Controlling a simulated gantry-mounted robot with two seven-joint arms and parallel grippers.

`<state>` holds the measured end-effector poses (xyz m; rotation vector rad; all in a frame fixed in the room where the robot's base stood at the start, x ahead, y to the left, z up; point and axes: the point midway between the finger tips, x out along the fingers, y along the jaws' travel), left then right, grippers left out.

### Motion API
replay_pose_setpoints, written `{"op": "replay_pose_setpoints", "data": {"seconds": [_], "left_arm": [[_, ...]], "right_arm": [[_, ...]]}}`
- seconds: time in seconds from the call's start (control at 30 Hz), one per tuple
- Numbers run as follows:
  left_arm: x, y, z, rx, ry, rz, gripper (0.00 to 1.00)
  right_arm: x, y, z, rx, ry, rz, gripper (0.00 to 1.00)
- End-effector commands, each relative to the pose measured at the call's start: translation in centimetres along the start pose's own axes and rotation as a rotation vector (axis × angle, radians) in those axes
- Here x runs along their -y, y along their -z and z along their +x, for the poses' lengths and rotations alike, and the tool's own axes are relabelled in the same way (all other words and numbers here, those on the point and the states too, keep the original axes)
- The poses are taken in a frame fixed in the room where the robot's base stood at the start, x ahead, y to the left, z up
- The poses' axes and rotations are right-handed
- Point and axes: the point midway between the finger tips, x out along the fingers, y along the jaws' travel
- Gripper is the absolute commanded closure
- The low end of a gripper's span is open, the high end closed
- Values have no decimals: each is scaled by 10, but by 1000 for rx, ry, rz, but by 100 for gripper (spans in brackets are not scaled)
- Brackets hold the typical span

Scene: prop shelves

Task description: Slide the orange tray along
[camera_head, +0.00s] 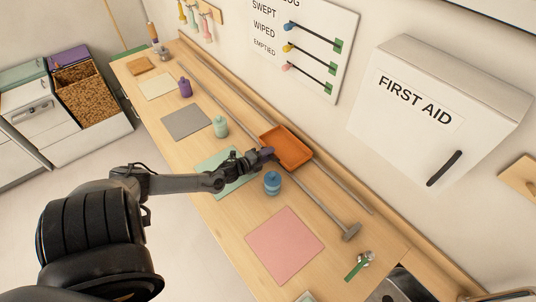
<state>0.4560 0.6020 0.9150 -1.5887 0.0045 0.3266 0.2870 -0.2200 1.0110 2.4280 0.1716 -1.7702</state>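The orange tray (287,147) sits across two grey rails (325,209) that run along the back of the wooden counter. My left gripper (266,153) reaches in from the left, with its fingertips at the tray's near left edge. A purple piece shows at the fingertips. I cannot tell whether the fingers are closed on the tray's edge or only beside it. My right gripper is not in view.
A blue bottle (272,183) stands just below the gripper, and a mint bottle (220,127) stands up-left of it. A pink mat (285,246) lies nearer. A metal end stop (351,232) is at the rail's lower right end, near a green-handled tool (357,268).

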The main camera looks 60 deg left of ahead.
Motion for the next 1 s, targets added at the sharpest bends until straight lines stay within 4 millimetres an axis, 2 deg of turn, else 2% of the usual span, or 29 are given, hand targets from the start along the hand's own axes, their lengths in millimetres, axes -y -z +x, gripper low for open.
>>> {"op": "replay_pose_setpoints", "data": {"seconds": [0.37, 1.0], "left_arm": [[1, 0, -6, 0, 0, 1, 65], [0, 0, -94, -1, -2, 0, 65]], "right_arm": [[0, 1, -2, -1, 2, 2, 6], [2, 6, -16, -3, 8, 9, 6]]}}
